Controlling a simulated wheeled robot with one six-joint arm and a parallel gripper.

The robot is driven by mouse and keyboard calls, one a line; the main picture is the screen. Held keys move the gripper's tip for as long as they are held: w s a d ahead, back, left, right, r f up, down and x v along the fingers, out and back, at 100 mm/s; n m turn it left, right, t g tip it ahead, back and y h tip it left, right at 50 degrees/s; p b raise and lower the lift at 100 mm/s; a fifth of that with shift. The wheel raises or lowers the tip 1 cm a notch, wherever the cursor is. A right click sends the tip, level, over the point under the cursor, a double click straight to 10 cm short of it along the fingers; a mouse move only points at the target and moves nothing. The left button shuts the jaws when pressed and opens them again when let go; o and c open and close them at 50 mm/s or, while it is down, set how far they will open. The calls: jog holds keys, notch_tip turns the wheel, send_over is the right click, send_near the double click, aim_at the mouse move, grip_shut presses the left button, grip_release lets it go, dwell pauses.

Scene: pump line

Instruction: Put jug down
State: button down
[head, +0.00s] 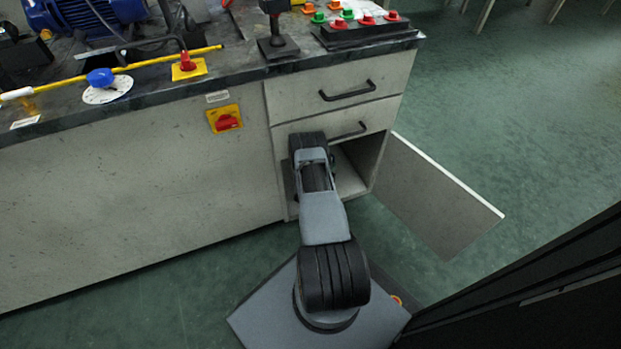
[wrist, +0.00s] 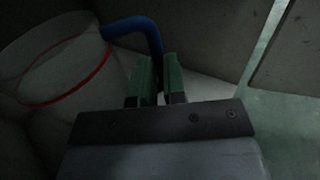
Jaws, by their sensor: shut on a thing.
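The jug (wrist: 55,65) is a pale, see-through vessel with a red line around it and a blue handle (wrist: 140,27). It shows at the left of the wrist view, inside the dim cabinet, and looks tilted in that picture. My gripper (wrist: 158,75) has green fingers and is shut on the blue handle. I cannot tell whether the jug's base touches the cabinet floor. In the head view my arm reaches into the open cabinet compartment (head: 349,178), and the jug and gripper are hidden there.
The cabinet door (head: 430,195) stands open to the right. Two drawers with black handles sit above the compartment. The bench top (head: 200,85) holds a blue motor (head: 85,12), a yellow pipe, a lever and a button box (head: 365,28).

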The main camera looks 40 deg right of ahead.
jog(key=s+a+r+g+p, duration=0.15)
jog(key=s+a+p, duration=0.25)
jog(key=s+a, duration=0.55)
jog(key=shift+m, duration=0.5)
jog(key=w+d+f+b, duration=0.4)
jog(key=w, duration=0.1)
jog(key=w+d+f+b, duration=0.4)
jog(key=d+f, duration=0.1)
jog(key=shift+w+d, duration=0.25)
jog(key=shift+w, duration=0.1)
notch_tip(320, 180, down, 3)
jog(key=shift+r+b, duration=0.1)
jog(key=shift+b, duration=0.85)
jog(key=c, duration=1.2)
grip_release()
